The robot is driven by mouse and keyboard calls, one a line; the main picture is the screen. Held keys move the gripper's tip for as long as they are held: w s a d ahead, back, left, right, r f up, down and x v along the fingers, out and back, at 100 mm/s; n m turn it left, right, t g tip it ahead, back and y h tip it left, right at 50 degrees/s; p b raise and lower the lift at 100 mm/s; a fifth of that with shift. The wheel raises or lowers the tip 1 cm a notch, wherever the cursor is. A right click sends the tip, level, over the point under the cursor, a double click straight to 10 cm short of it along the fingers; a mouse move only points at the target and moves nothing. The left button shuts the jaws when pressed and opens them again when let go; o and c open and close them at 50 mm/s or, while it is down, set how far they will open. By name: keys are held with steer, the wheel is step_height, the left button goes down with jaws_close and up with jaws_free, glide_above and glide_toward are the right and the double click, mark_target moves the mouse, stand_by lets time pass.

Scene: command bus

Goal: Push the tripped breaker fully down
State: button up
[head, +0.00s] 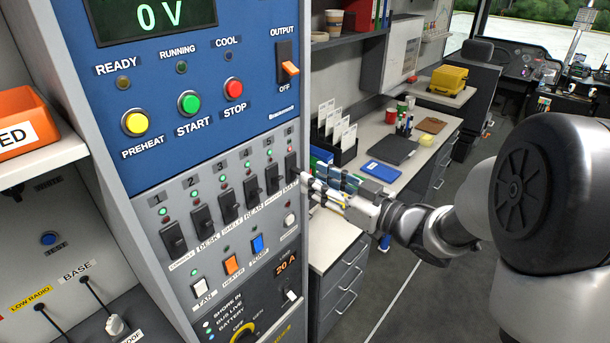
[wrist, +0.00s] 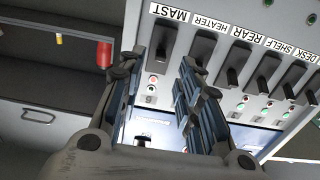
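A row of black breakers is on the grey lower panel. The breaker labelled MAST, number 6 (head: 291,166), is at the row's right end with a red light above it. In the wrist view, which shows the panel upside down, the MAST breaker (wrist: 163,42) lies beyond the gap between my fingers, and a red light shows near it. My gripper (head: 310,182) is just right of this breaker in the head view. In the wrist view my gripper (wrist: 165,70) has its fingers apart with nothing held. I cannot tell whether a finger touches the breaker.
The HEATER breaker (head: 271,178) is close beside MAST. A desk (head: 335,238) with drawers stands right of the panel, behind my gripper.

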mark_target(290, 166)
steer(key=shift+x, duration=2.15)
steer(key=shift+c, duration=0.3)
jaws_close()
